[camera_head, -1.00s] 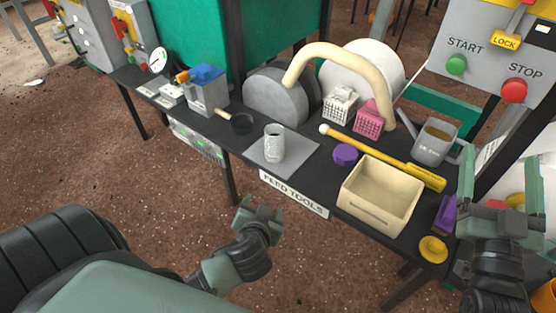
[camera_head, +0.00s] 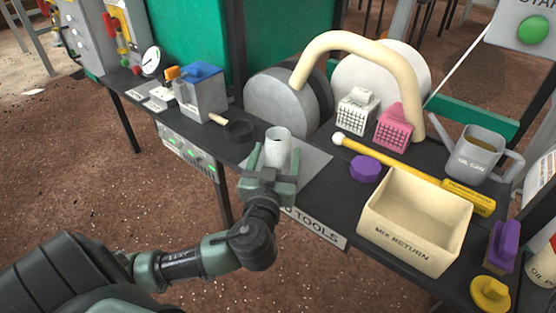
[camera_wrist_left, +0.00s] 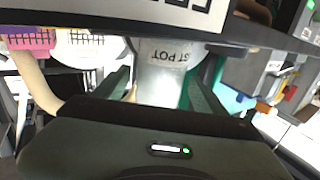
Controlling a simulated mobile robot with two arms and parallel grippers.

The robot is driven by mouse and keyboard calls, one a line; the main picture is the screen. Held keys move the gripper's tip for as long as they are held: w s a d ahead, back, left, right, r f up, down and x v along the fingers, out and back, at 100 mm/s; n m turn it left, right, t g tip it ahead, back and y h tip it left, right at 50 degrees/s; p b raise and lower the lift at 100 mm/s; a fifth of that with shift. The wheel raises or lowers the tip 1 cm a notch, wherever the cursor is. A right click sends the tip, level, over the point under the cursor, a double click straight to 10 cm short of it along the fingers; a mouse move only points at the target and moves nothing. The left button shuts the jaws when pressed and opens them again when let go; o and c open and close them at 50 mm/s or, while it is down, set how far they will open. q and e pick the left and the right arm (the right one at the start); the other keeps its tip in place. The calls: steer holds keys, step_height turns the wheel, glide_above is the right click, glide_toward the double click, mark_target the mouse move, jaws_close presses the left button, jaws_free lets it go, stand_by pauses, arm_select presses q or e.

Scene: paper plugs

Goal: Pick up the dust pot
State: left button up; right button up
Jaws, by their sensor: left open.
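The dust pot (camera_head: 278,146) is a whitish cylindrical pot standing upright on a grey mat (camera_head: 312,160) on the dark tool table. In the left wrist view the pot (camera_wrist_left: 160,78) shows part of a label reading "ST POT". My left gripper (camera_head: 271,166) is open at the front of the pot, with its fingers to either side of the pot's lower part. The gripper hides the pot's base, and I cannot tell whether the fingers touch it. My right gripper is not in view.
To the right stand a cream "MIX RETURN" bin (camera_head: 415,222), a purple lid (camera_head: 365,169) and a yellow-handled tool (camera_head: 400,167).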

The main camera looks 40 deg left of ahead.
arm_select(q)
steer(key=shift+x, duration=1.05)
jaws_close()
